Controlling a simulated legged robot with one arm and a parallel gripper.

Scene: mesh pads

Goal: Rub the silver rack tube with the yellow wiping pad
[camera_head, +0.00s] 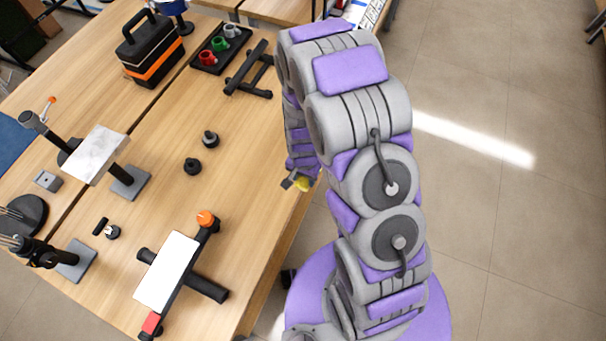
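My gripper (296,181) is small in view, at the right edge of the table and partly hidden by my arm. A small yellow thing (304,184), which looks like the wiping pad, is at its fingertips and seems held in them. A pale silver-grey piece (97,154) lies across a dark stand at the left of the table. A whiter piece (167,270) lies across a low black frame at the front. I cannot tell for sure which of these is the silver rack tube. My gripper is apart from both.
A black and orange toolbox (150,50) and a dark tray (216,50) with red, green and grey cups stand at the back. A black frame (250,72) lies beside the tray. Two black knobs (192,166) sit mid-table. Clear tabletop lies left of my gripper.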

